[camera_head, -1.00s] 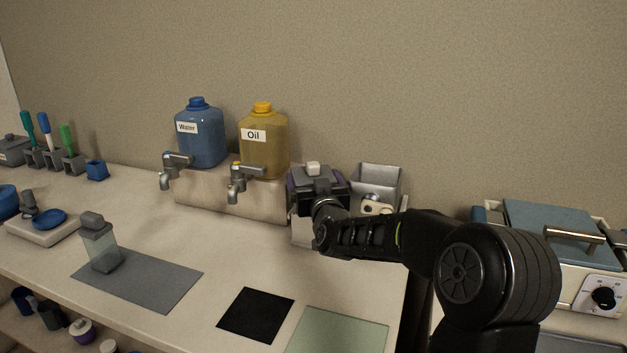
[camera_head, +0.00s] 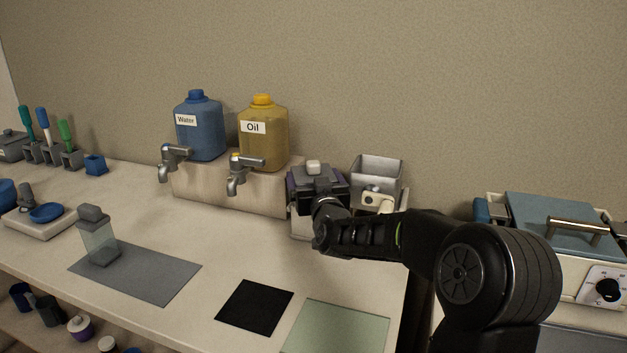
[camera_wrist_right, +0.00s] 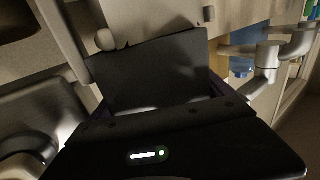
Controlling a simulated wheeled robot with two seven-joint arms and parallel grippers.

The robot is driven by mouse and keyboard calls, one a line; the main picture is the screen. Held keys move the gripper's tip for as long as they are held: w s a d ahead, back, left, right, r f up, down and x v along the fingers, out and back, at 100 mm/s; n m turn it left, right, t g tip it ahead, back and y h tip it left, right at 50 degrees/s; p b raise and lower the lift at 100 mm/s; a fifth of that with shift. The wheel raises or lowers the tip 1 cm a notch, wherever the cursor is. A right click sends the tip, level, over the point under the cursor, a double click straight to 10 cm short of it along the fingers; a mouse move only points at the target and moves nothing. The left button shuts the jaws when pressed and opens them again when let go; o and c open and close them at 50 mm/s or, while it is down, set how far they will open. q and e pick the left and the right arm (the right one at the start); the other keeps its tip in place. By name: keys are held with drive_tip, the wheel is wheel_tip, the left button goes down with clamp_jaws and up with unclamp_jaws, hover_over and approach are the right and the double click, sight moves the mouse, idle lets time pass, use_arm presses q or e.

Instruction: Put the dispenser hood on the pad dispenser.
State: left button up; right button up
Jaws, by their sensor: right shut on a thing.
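My right gripper (camera_head: 318,188) is shut on the dispenser hood (camera_head: 313,168), which looks like a dark piece with a small pale knob on top. In the right wrist view a dark panel (camera_wrist_right: 155,70), likely part of the hood, lies just beyond the gripper's dark body. The pad dispenser seems to be the pale box (camera_head: 303,229) below the gripper, at the back right of the counter. The gripper covers most of it. I cannot tell whether the hood touches the dispenser. My left gripper is not in view.
A grey open hopper (camera_head: 377,168) stands close to the right of the gripper. The oil jug (camera_head: 263,143) and water jug (camera_head: 199,133), with taps in front, stand to the left. A grey mat (camera_head: 150,280), black pad (camera_head: 255,307) and green glass plate (camera_head: 335,330) lie in front.

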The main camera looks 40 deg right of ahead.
drive_tip(key=shift+f, duration=0.4)
drive_tip(key=o, duration=1.1)
drive_tip(key=shift+r, duration=0.1)
drive_tip(key=shift+r, duration=0.1)
drive_tip(key=b+v, duration=0.1)
drive_tip(key=v, duration=0.6)
drive_tip(key=shift+s+a, duration=0.25)
drive_tip(key=shift+s, duration=0.05)
